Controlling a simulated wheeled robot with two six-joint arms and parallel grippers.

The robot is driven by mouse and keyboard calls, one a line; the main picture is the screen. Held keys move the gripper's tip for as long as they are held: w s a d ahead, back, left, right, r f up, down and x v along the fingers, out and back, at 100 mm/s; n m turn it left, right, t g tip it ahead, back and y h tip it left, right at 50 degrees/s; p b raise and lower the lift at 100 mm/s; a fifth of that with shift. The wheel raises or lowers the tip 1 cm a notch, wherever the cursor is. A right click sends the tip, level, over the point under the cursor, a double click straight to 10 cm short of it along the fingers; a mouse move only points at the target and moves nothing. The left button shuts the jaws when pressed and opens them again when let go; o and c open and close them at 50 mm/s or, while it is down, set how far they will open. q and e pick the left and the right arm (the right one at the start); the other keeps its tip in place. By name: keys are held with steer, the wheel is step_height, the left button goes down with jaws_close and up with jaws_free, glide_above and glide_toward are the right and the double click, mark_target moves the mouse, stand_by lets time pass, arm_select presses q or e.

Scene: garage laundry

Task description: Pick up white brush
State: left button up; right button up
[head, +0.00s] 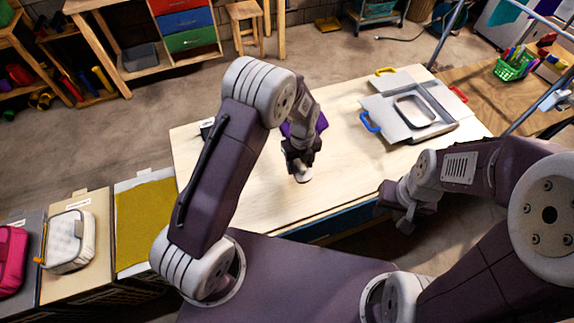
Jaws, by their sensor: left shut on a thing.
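My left gripper (299,164) points down over the light wooden tabletop (255,190). It is shut on a small white object, which looks like the white brush (303,177). Only the lower end of the brush shows below the fingers, at or just above the tabletop; the rest is hidden by the gripper. My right gripper (405,212) hangs by the table's front right edge, away from the brush. Its fingers are too dark and small to tell whether they are open.
A purple item (319,124) is partly hidden behind my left wrist. A small black item (207,128) sits at the left edge. The front left tabletop is clear.

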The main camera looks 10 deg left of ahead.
arm_select(q)
steer(key=d+r, duration=0.1)
steer(key=s+d+r, duration=0.1)
steer(key=d, duration=0.1)
steer(key=s+d+r, duration=0.1)
steer(key=shift+d+b, duration=0.3)
steer(key=shift+b, duration=0.1)
